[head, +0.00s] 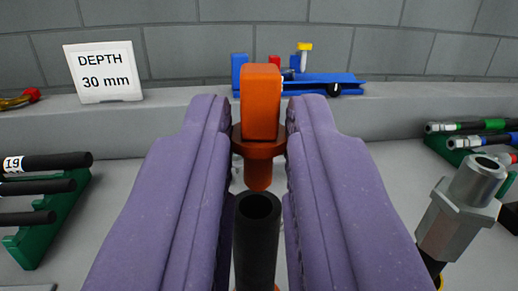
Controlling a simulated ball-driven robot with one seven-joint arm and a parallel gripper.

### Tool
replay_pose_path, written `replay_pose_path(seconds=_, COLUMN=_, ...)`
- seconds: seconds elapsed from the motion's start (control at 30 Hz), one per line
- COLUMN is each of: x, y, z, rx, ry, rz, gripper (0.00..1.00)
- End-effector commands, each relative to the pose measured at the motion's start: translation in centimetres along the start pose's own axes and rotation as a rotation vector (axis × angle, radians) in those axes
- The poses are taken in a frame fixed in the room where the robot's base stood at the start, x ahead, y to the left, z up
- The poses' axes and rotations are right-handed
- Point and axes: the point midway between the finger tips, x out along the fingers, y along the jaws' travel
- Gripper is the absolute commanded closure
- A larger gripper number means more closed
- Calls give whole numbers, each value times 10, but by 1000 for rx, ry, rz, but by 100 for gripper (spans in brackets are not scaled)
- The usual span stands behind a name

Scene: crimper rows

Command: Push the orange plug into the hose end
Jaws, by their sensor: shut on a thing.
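My gripper (262,140) has two purple fingers and is shut on the orange plug (260,100). The plug is upright, with a block-shaped top, a darker collar between the fingertips and a rounded nose pointing down. The black hose end (257,207) stands upright below and nearer to me, its open mouth facing up. In the picture the plug's nose sits just above the far rim of the mouth. The nose is not inside the hose, and I cannot tell the exact gap. The lower hose is out of frame.
A metal hex fitting (450,222) stands close on the right. Black hoses (45,162) lie on a green rack at left; more hoses (475,127) lie at right. A white "DEPTH 30 mm" sign (104,72) and a blue tool (320,84) are on the back ledge.

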Motion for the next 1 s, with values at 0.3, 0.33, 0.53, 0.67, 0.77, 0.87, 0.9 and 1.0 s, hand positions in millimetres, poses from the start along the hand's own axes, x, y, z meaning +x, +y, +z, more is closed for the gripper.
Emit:
replay_pose_path(seconds=0.3, x=0, y=0, z=3, rx=0, ry=0, rz=0, gripper=100)
replay_pose_path(seconds=0.33, x=0, y=0, z=4, rx=0, ry=0, rz=0, gripper=100)
replay_pose_path(seconds=0.53, x=-1, y=0, z=9, rx=0, ry=0, rz=0, gripper=100)
replay_pose_path(seconds=0.67, x=-1, y=0, z=12, rx=-1, ry=0, rz=0, gripper=100)
replay_pose_path(seconds=0.77, x=-2, y=0, z=15, rx=-1, ry=0, rz=0, gripper=100)
replay_pose_path(seconds=0.87, x=-2, y=0, z=17, rx=-1, ry=0, rz=0, gripper=100)
replay_pose_path(seconds=0.9, x=-2, y=0, z=18, rx=-1, ry=0, rz=0, gripper=100)
replay_pose_path(seconds=1.0, x=-2, y=-1, z=21, rx=0, ry=0, rz=0, gripper=100)
